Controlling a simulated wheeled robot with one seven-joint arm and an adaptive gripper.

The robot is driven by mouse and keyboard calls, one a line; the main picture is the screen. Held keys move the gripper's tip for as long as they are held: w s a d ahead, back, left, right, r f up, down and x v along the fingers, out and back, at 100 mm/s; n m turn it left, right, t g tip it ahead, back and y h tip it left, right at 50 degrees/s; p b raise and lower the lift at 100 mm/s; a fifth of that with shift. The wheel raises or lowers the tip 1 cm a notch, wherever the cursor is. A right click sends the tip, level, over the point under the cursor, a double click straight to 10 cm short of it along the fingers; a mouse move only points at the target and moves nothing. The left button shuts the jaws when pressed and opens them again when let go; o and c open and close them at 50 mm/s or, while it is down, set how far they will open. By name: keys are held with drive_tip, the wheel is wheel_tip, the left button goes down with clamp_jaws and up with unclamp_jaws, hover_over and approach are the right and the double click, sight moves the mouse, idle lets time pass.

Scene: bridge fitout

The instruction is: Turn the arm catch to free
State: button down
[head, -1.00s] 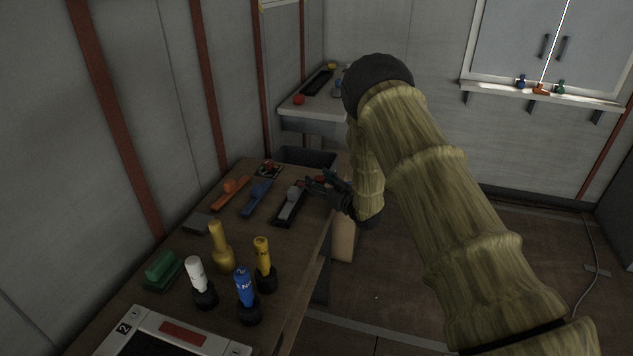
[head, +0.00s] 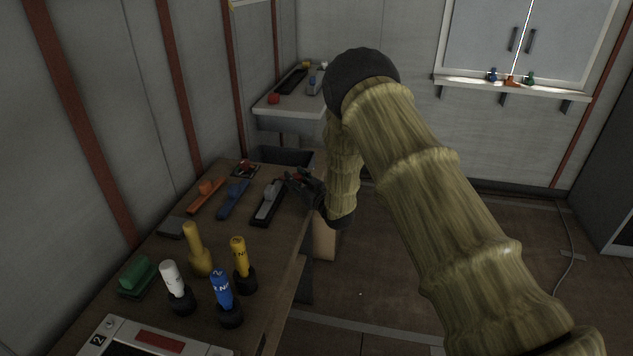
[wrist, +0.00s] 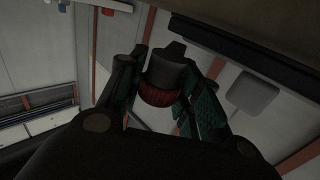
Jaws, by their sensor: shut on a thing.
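My gripper (head: 296,181) is at the far right edge of the bench, beside a grey lever on a dark base (head: 268,203). In the wrist view its green-padded fingers close around a dark round knob with a ribbed red band (wrist: 160,84). In the head view only a small bit of red shows at the fingertips. The knob may be the arm catch, but I see no label or free mark, and I cannot tell its turn position. The fingers hide part of it.
A blue lever (head: 233,199) and an orange lever (head: 206,194) lie left of the grey one. White (head: 172,279), blue (head: 221,288) and yellow (head: 239,256) upright handles and a brass-coloured handle (head: 194,243) stand nearer. A white counter (head: 276,112) stands behind. Open floor lies right.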

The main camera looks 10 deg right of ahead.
drive_tip(key=shift+w+d+m+t+h, duration=0.15)
drive_tip(key=shift+m+t+h, duration=0.2)
drive_tip(key=shift+h, duration=0.25)
drive_tip(key=shift+r+m+h+b, duration=0.15)
drive_tip(key=shift+m+h+b, duration=0.3)
drive_tip(key=shift+h, duration=0.15)
drive_tip(key=c, duration=1)
unclamp_jaws()
drive_tip(key=shift+s, duration=0.4)
drive_tip(key=v, duration=1.1)
drive_tip(key=shift+s, duration=0.15)
